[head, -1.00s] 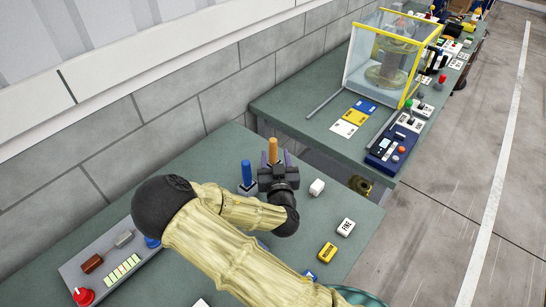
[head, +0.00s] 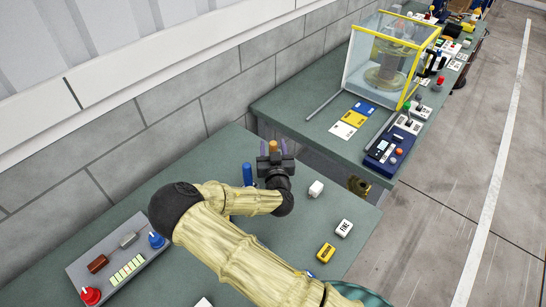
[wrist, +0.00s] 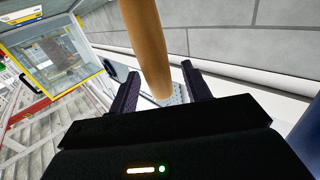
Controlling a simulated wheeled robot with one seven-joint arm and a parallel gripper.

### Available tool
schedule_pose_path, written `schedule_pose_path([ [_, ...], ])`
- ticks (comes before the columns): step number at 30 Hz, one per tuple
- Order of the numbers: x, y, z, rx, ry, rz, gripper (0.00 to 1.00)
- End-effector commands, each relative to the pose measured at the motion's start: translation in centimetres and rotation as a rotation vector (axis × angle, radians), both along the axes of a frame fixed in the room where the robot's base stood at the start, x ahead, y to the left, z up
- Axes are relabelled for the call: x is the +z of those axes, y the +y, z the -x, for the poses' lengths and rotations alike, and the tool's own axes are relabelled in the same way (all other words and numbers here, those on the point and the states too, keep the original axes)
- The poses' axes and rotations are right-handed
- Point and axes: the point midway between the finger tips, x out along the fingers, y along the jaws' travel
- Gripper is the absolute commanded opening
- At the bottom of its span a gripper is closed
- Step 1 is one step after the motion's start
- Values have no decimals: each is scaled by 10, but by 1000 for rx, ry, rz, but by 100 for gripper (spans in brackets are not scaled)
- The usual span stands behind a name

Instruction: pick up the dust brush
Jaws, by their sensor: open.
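An upright tan-orange handle, which I take to be the dust brush (head: 273,146), stands near the far edge of the near bench. Its lower part is hidden behind my gripper in the head view. In the wrist view the brush handle (wrist: 143,40) rises between the two dark fingers, with bare space on both sides. My gripper (wrist: 160,72) is open around the handle and not closed on it. A light speckled patch shows beyond the handle's low end; I cannot tell what it is.
A blue upright post (head: 247,174) stands close left of my gripper. A control panel (head: 118,262) is at left. The wall runs behind the bench.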

Motion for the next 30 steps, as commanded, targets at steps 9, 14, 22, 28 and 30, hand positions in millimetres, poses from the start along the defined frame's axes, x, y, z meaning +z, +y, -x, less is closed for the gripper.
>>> schedule_pose_path([
  [9,-1,1,-4,1,0,0,48],
  [14,-1,1,-4,0,0,0,48],
  [22,0,1,-4,0,0,0,19],
  [28,0,1,-4,0,0,0,1],
  [30,0,1,-4,0,0,0,1],
])
